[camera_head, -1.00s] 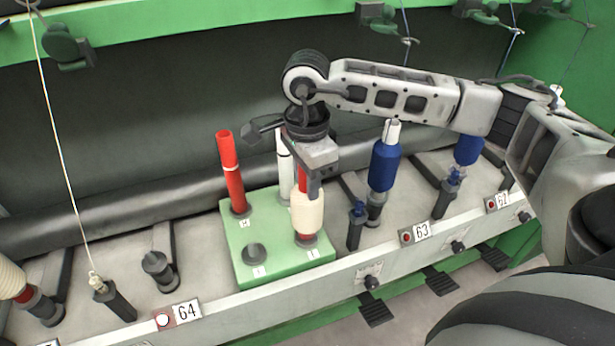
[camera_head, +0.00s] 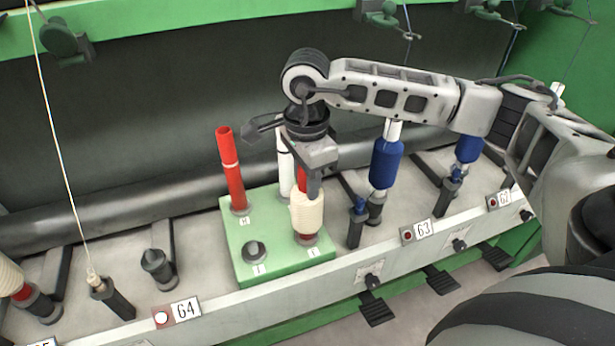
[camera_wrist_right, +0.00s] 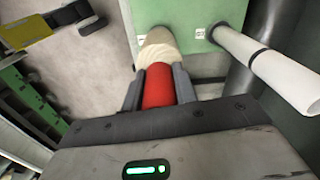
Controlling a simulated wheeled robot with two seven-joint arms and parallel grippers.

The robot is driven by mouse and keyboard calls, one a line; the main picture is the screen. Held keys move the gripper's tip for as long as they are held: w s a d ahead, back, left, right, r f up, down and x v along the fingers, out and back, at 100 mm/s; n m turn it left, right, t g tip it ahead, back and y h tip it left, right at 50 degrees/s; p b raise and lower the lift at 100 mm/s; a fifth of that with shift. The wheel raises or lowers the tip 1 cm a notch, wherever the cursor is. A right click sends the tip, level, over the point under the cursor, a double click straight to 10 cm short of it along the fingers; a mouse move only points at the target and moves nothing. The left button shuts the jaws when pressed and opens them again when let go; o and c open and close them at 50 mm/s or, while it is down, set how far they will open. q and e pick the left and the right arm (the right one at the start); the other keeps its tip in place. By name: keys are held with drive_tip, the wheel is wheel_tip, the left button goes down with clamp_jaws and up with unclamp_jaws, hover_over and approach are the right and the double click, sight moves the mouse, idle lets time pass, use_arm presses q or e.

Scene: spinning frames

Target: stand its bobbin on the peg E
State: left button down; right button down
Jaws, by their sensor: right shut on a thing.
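My right gripper (camera_head: 312,188) is shut on the red tube of a bobbin with cream yarn (camera_head: 307,216). This bobbin is upright at the front right of the green block (camera_head: 289,267), its lower end at a dark peg base. In the right wrist view the fingers (camera_wrist_right: 158,92) are on either side of the red tube (camera_wrist_right: 159,87), with the cream yarn (camera_wrist_right: 158,50) beyond them. An empty dark peg (camera_head: 254,251) is at the block's front left. The small letter labels are too small to read surely. My left gripper is not in view.
A bare red tube (camera_head: 231,172) and a white tube (camera_head: 286,168) stand at the back of the block. Blue bobbins (camera_head: 386,164) stand to the right. An empty dark peg (camera_head: 157,267) is on the rail left of the block, above the 64 sign (camera_head: 186,309).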

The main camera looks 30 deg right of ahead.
drive_tip(key=c, duration=1)
unclamp_jaws()
drive_tip(key=shift+r, duration=0.1)
wheel_tip(320, 180, up, 16)
drive_tip(key=shift+f+p, duration=0.1)
drive_tip(key=shift+p, duration=0.2)
